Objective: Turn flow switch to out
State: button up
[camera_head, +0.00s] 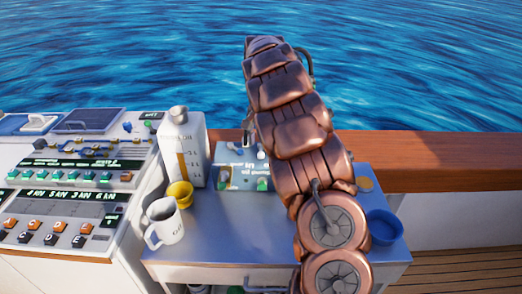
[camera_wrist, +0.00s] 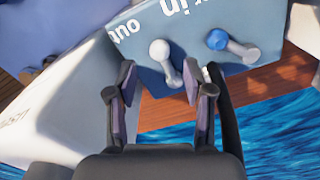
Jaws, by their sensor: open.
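A blue-grey panel (camera_head: 228,178) with white lettering stands at the back of the small table, partly hidden by my arm. In the wrist view the panel (camera_wrist: 190,25) appears turned over, with "in" and "out" readable. On it are a switch with a white knob (camera_wrist: 159,49) and a switch with a blue knob (camera_wrist: 217,40). No full label naming the flow switch is readable. My gripper (camera_wrist: 160,82) is open, its fingertips either side of the white-knobbed switch's lower end; contact cannot be told. The fingers are mostly hidden in the head view.
A white carton (camera_head: 184,150) stands left of the panel. A yellow cup (camera_head: 180,194), white mug (camera_head: 165,222) and blue bowl (camera_head: 384,227) are on the table (camera_head: 225,235). A control console (camera_head: 75,190) is at left. A wooden rail (camera_head: 430,160) runs behind.

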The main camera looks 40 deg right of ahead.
aim_at(261, 152)
jog(key=shift+f+p, duration=0.4)
jog(key=shift+f, duration=1.95)
jog(key=shift+c, duration=0.5)
grip_shut()
